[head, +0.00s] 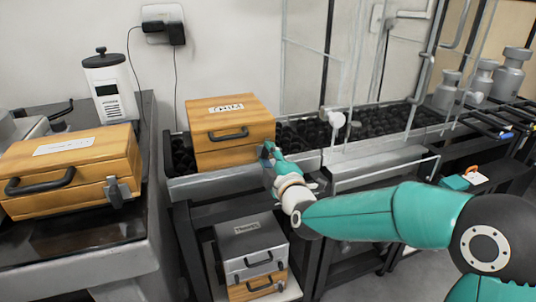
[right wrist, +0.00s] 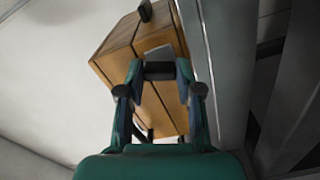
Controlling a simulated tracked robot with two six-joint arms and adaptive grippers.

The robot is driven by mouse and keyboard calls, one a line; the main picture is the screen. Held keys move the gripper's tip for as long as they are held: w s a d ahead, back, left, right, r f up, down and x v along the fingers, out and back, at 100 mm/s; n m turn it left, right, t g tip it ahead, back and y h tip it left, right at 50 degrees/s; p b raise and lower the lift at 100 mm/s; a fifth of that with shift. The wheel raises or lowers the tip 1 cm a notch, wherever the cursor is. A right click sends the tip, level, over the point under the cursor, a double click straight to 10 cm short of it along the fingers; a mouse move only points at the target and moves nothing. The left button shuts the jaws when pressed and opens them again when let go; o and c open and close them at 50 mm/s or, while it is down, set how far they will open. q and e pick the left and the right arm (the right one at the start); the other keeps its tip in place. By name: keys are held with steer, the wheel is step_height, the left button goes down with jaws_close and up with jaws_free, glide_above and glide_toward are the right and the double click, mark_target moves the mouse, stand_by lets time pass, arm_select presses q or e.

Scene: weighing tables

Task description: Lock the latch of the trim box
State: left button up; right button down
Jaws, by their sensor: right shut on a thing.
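A wooden box (head: 230,118) with a dark handle (head: 229,133) and a white label on its lid stands on the middle table; its lid looks shut. I take it as the trim box, but the label is too small to read surely. My right gripper (head: 268,152) is at the box's front right corner, shut on the latch there. The fingers hide most of the latch in the head view. In the right wrist view a grey latch plate (right wrist: 160,53) shows against the wooden box (right wrist: 118,52), between the fingertips of my right gripper (right wrist: 160,71). My left gripper is not in view.
A second wooden box (head: 100,160) with a grey latch (head: 118,191) stands on the left table, beside a white canister (head: 108,88). A grey case (head: 250,243) sits on the shelf below. A roller conveyor (head: 385,120) runs right towards metal weights (head: 512,72).

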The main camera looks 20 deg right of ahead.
steer(key=n, duration=0.3)
steer(key=shift+a+f+n+p, duration=0.1)
steer(key=shift+f+n+p, duration=0.05)
steer(key=shift+n+p, duration=0.15)
steer(key=shift+f, duration=0.1)
stand_by(0.3)
steer(key=c, duration=0.8)
jaws_free()
steer(key=shift+o, duration=0.2)
steer(key=shift+r, duration=0.2)
steer(key=shift+s, duration=0.3)
steer(key=s, duration=1.1)
steer(key=shift+s+d, duration=0.2)
steer(key=shift+d, duration=0.05)
steer(key=shift+f, duration=0.1)
